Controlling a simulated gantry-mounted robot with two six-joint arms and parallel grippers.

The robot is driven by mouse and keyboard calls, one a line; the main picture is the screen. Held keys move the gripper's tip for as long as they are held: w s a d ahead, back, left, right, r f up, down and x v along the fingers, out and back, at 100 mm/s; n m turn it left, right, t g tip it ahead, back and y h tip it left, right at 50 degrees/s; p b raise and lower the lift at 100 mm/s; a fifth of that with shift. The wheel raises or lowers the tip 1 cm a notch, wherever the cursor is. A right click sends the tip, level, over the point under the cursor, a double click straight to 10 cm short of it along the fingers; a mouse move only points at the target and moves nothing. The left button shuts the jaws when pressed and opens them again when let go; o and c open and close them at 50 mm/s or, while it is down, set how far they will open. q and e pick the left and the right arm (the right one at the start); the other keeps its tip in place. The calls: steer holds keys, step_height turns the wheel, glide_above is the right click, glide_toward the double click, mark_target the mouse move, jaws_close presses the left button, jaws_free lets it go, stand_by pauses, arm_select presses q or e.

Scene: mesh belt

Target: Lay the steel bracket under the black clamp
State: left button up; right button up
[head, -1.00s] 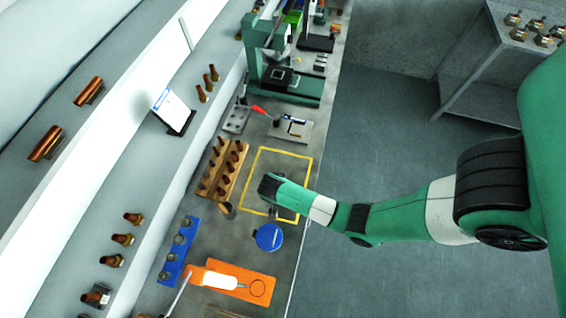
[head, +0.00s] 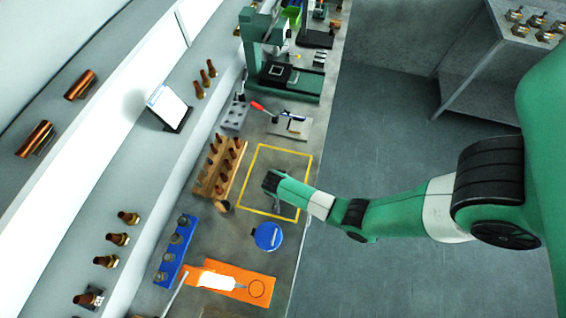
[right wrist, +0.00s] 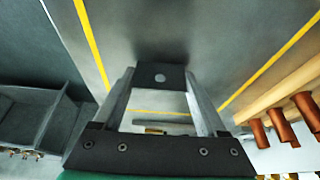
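My right gripper (head: 268,184) is over the yellow-outlined area of the bench in the head view. In the right wrist view its two fingers stand apart with a dark grey plate between their tips. The plate has one round hole and looks like the steel bracket (right wrist: 160,77); the fingers appear closed on its sides. The bracket is hard to make out in the head view. A small clamp with a red handle and black parts (head: 273,117) stands on a light metal plate (head: 297,131), beyond the yellow outline. My left gripper is not in view.
A wooden rack with copper-coloured pieces (head: 225,178) stands left of the yellow outline (head: 283,149). A blue round item (head: 268,236), an orange mat (head: 222,288) and a blue rack (head: 170,262) are nearer. A green press (head: 290,85) stands farther back.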

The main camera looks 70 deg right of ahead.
steer(key=c, duration=0.9)
steer(key=shift+r, duration=0.1)
